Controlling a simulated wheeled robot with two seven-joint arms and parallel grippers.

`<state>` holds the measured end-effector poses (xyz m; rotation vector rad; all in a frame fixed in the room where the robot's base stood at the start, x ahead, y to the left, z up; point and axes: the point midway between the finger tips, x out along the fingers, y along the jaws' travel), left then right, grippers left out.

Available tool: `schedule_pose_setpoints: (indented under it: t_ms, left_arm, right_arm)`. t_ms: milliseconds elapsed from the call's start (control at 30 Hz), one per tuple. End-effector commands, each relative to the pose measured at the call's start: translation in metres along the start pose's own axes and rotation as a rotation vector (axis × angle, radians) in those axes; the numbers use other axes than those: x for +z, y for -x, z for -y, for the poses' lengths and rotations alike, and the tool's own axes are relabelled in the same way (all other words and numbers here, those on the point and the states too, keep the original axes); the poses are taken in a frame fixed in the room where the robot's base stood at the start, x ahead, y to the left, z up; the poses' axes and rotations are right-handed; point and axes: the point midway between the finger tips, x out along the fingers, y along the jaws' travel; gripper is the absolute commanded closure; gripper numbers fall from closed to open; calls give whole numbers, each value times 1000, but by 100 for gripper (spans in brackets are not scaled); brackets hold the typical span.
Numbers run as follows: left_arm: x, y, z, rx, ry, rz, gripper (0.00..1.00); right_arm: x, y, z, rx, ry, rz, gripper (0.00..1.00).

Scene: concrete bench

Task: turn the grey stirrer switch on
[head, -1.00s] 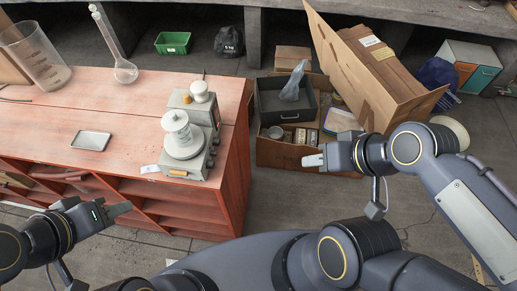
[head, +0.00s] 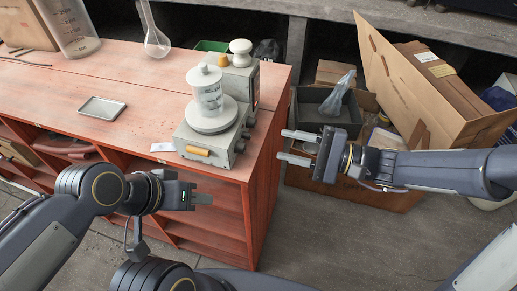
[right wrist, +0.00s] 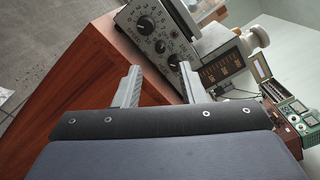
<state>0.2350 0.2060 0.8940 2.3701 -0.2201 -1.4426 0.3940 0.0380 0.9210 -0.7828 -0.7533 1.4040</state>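The grey stirrer (head: 222,147) stands at the right end of the red bench, with a round plate and a clear lidded jar (head: 208,92) on top. In the right wrist view its side panel (right wrist: 150,28) shows several dark knobs and dials, with one dark knob (right wrist: 174,61) low on the panel. I cannot tell the switch or its setting apart from these. My right gripper (head: 290,147) is open and empty, just right of the stirrer, its fingers pointing at the panel; its fingertips also show in the right wrist view (right wrist: 160,72). My left gripper (head: 203,198) hangs before the bench front.
Behind the stirrer stands another grey device (head: 238,78) with a dark panel. A metal tray (head: 101,108), a beaker (head: 68,25) and a flask (head: 156,40) are on the bench. Cardboard boxes (head: 425,85) lie on the floor at right.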

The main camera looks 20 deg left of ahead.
Motion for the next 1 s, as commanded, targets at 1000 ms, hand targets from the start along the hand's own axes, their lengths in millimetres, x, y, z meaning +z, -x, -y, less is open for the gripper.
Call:
schedule_pose_setpoints:
  t_ms: [1000]
  left_arm:
    - [-2, 3, -1, 0, 0, 0, 64]
  right_arm:
    - [-1, -77, 0, -5, -7, 0, 80]
